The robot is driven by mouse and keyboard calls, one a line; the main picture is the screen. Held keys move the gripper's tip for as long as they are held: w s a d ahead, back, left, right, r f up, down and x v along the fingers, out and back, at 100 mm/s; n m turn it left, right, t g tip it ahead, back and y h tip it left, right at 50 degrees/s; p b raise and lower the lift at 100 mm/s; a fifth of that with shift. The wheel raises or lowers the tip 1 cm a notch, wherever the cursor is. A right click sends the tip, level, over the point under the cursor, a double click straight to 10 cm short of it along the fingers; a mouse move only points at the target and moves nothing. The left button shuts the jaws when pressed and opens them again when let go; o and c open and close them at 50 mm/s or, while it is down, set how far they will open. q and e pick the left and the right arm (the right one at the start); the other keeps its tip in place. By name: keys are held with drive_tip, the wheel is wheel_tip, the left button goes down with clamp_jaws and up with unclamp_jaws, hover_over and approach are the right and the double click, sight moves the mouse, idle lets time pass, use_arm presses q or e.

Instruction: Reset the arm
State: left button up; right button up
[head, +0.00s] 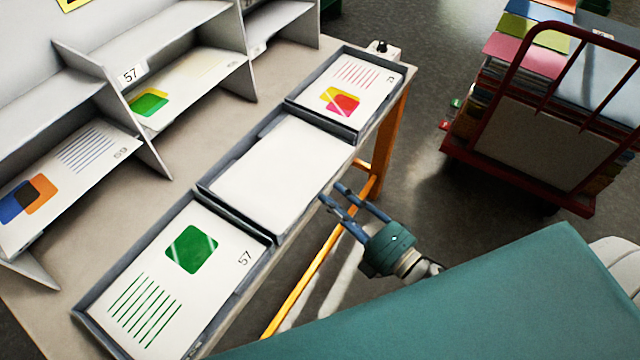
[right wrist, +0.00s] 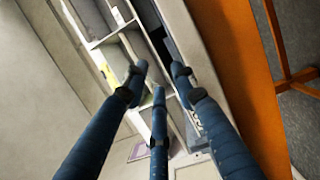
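My right gripper (head: 340,198) is beside the front edge of the table (head: 180,210), near the middle tray (head: 207,187). In the right wrist view its blue fingers (right wrist: 158,85) are spread apart with nothing between them, so it is open and empty. The arm behind the wrist is largely hidden by my teal body part at the lower right of the head view. My left gripper is not in view.
A near tray (head: 84,310) holds a green-square sheet (head: 150,270). The middle tray holds a blank white sheet (head: 285,160). A far tray (head: 292,99) holds a red-yellow sheet (head: 375,85). Shelves (head: 130,95) stand behind. A red cart (head: 490,180) stands right, with floor between.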

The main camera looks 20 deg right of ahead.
drive_tip(key=shift+v, duration=1.7)
drive_tip(key=shift+r, duration=0.15)
drive_tip(key=s+d+f+m+g+h, duration=0.2)
drive_tip(key=f+m, duration=0.2)
drive_tip(key=f, duration=0.6)
drive_tip(key=s+d+f+m+g+h, duration=0.2)
drive_tip(key=f+m, duration=0.2)
drive_tip(key=f, duration=0.7)
drive_tip(key=s+d+f+m+g+h, duration=0.1)
drive_tip(key=s+f+m+g+h, duration=0.2)
drive_tip(key=f, duration=0.7)
drive_tip(key=s+f+m+g, duration=0.4)
drive_tip(key=s+f, duration=0.5)
drive_tip(key=s, duration=0.3)
drive_tip(key=s+f+m+g, duration=0.4)
drive_tip(key=s+f, duration=0.6)
drive_tip(key=s, duration=0.3)
drive_tip(key=shift+s+a+m+g, duration=0.25)
drive_tip(key=shift+a+m+g, duration=0.05)
drive_tip(key=shift+m, duration=0.3)
